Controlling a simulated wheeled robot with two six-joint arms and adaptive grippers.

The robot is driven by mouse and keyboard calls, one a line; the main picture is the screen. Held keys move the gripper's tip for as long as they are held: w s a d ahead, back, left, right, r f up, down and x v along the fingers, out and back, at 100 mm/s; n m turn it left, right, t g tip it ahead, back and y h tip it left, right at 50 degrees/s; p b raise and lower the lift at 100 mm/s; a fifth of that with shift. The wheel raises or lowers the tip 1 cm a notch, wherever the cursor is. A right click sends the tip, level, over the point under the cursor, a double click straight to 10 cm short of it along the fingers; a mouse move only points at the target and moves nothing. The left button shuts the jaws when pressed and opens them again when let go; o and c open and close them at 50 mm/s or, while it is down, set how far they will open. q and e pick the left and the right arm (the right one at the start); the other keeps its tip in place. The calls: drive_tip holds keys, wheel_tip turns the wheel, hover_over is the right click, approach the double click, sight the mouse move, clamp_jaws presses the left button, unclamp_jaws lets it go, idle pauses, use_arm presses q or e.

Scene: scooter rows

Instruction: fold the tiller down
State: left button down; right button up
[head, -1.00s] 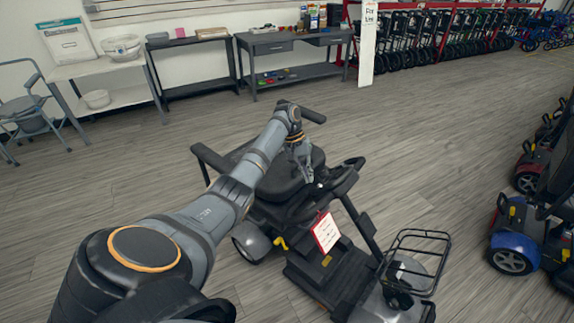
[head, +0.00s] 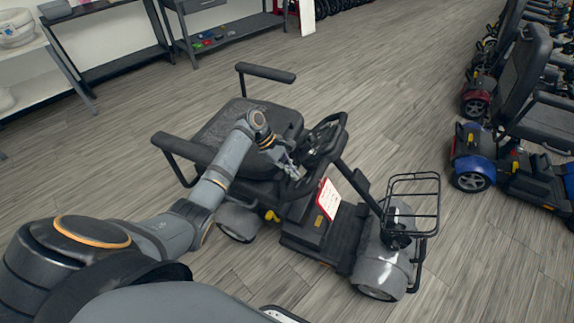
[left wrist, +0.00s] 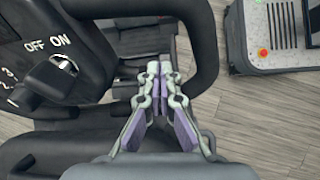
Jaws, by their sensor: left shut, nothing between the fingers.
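The tiller of the grey scooter leans back toward the seat (head: 215,130). Its control head and loop handle (head: 327,138) are beside the seat's front edge, and its dark column (head: 358,182) slopes down to the front end. My left gripper (head: 287,165) is shut and empty, close to the seat-side part of the tiller head. In the left wrist view the shut fingers (left wrist: 156,78) lie between the console (left wrist: 60,60) with its OFF/ON switch and the curved black handle (left wrist: 207,45). I cannot tell whether they touch it. My right gripper is not in view.
A wire basket (head: 411,205) stands over the scooter's front end. A red-framed card (head: 328,198) hangs near the tiller column. A blue scooter (head: 474,157) stands to the right, with clear floor (head: 410,110) between. A dark table (head: 225,35) stands at the back.

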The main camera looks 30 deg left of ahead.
sight(313, 177)
use_arm(q)
drive_tip(key=d, duration=0.4)
drive_tip(key=shift+s+d+p, duration=0.15)
drive_tip(key=shift+d+p, duration=0.15)
drive_tip(key=shift+d, duration=0.1)
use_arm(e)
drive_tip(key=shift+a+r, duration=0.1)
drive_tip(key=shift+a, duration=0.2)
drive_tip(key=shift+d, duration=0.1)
use_arm(q)
drive_tip(key=d+r+p, duration=0.1)
drive_tip(key=p, duration=0.1)
drive_tip(key=d+r+p, duration=0.1)
drive_tip(key=p, duration=0.2)
drive_tip(key=shift+r, duration=0.4)
drive_tip(key=shift+d+f, duration=0.1)
drive_tip(key=shift+d, duration=0.05)
drive_tip(key=shift+f, duration=0.15)
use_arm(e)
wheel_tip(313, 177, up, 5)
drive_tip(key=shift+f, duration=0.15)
use_arm(q)
drive_tip(key=shift+f, duration=0.1)
